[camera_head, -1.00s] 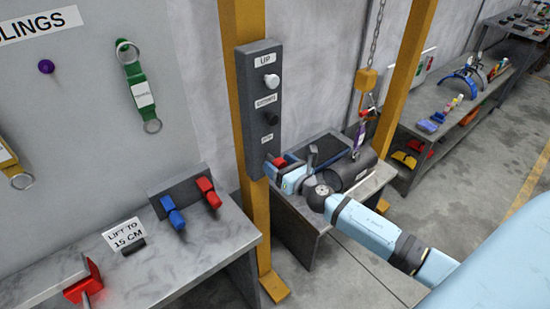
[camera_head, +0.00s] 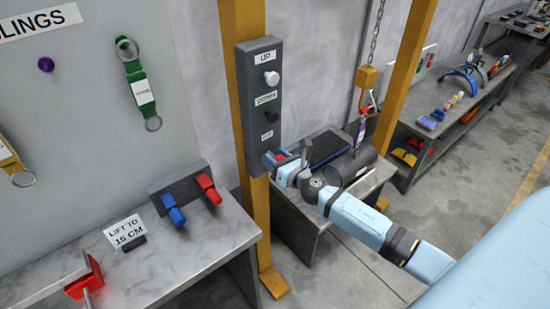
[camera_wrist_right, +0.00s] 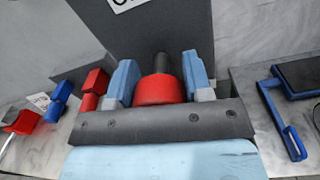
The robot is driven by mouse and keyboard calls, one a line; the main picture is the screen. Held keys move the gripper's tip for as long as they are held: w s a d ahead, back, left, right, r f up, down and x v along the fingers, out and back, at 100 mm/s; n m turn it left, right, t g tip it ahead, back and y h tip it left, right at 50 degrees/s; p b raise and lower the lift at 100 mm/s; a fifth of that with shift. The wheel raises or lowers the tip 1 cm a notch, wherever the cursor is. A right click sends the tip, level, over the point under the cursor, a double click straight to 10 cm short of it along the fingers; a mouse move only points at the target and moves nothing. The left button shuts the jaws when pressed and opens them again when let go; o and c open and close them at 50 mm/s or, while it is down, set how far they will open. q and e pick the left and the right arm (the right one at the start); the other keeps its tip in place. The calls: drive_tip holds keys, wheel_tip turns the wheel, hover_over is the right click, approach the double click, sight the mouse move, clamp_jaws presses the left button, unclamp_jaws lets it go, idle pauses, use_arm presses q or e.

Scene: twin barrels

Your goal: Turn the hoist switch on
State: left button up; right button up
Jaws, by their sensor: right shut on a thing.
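The grey hoist control box (camera_head: 257,105) is fixed upright on a yellow post. It carries a white button (camera_head: 271,78) under an "UP" label, a black button (camera_head: 271,116) below that and a third label lower down. My right gripper (camera_head: 273,160) is at the box's lower end. In the right wrist view, a red knob (camera_wrist_right: 160,90) on a dark stem sits between the two light-blue fingers of my right gripper (camera_wrist_right: 160,80). The gripper is shut on this knob; the head view mostly hides it. My left gripper is not in view.
A dark barrel (camera_head: 352,166) lies on a low table behind my right arm. A yellow hoist hook (camera_head: 367,77) hangs on a chain.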

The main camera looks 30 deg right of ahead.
drive_tip(key=m+b, duration=0.1)
drive_tip(key=m, duration=0.2)
drive_tip(key=shift+m, duration=0.4)
drive_tip(key=m, duration=0.4)
drive_tip(key=shift+d+m, duration=0.1)
drive_tip(key=shift+m, duration=0.2)
drive_tip(key=m, duration=0.4)
drive_tip(key=shift+f+m, duration=0.1)
drive_tip(key=shift+m, duration=0.2)
drive_tip(key=m+p, duration=0.1)
drive_tip(key=m, duration=0.4)
drive_tip(key=shift+h, duration=0.3)
drive_tip(key=shift+f, duration=0.1)
drive_tip(key=o, duration=0.9)
drive_tip(key=shift+o, duration=0.2)
